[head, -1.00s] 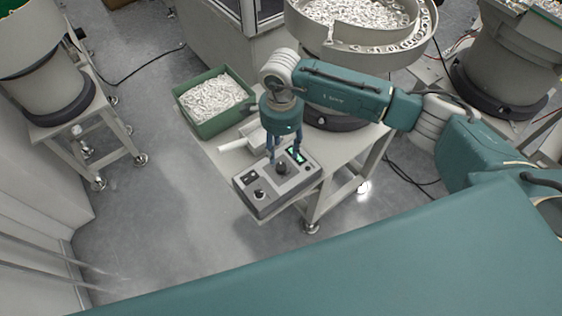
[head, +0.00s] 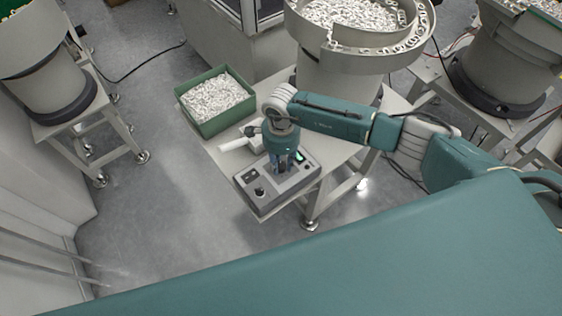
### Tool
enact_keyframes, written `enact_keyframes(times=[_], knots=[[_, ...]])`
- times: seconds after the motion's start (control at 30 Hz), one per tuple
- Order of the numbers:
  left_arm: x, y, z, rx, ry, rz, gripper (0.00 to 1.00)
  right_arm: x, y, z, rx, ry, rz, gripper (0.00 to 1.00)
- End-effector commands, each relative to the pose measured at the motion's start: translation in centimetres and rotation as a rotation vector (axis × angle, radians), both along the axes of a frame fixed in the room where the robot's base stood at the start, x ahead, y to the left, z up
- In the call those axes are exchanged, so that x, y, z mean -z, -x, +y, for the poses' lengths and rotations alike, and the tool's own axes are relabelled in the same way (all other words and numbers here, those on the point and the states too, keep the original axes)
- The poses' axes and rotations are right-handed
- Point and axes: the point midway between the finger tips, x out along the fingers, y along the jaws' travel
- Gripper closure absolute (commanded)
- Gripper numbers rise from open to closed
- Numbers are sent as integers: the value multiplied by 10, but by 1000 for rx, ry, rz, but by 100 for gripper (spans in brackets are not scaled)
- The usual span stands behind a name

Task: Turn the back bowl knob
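The grey control box (head: 262,207) sits on the front corner of the pale bowl-feeder table. A small dark knob (head: 259,191) shows on its left part, and a small lit display (head: 300,156) on its right part. My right gripper (head: 282,168) points down at the middle of the box, where a larger dark knob stood in view earlier. The fingers now cover that knob and look close together. The wrist has turned, so whether they are closed on the knob cannot be told. My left gripper is not in view.
A green bin (head: 213,127) of pale parts and a white piece (head: 232,143) are left of the gripper. The big bowl feeder (head: 340,62) stands behind my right arm. Other feeders (head: 45,75) stand to the left and far right. Floor left of the table is clear.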

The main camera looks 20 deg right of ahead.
Motion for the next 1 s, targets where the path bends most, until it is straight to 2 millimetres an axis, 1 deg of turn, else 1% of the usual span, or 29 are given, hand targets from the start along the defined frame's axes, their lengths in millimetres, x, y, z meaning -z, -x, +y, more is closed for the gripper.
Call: enact_keyframes(times=[0.03,0.07,0.1,0.3,0.47,0.67,1.0], knots=[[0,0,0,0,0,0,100,0,0,0,0,-1,-1,91],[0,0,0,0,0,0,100,0,0,0,0,-1,-1,97],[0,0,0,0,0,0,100,0,0,0,0,-1,-1,99],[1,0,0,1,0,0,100,0,0,0,11,-1,-1,99],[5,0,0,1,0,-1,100,1,0,0,59,-1,-1,99],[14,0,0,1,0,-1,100,2,-1,0,185,-2,-2,99],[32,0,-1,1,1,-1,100,2,-1,0,498,-2,-2,99]])
